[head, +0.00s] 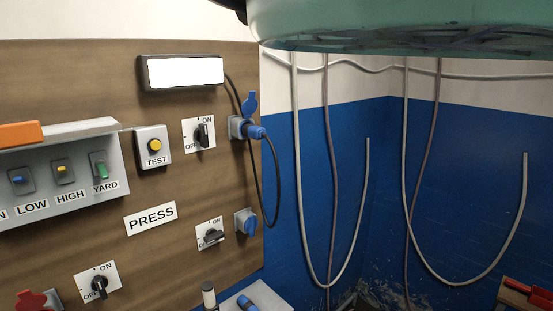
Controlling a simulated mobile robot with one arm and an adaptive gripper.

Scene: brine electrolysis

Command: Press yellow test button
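The yellow test button (154,145) sits on a small grey box labelled TEST (153,160). The box is mounted on the brown wooden panel, left of the upper ON/OFF switch (202,134). Nothing covers the button in the head view. My gripper is not in view, so its distance from the button cannot be told.
A grey switch box (60,160) with LOW, HIGH and YARD switches juts out left of the button. A white lamp (185,72) is above. A blue plug (254,132) with a black cable is to the right. Grey hoses (296,170) hang before the blue wall.

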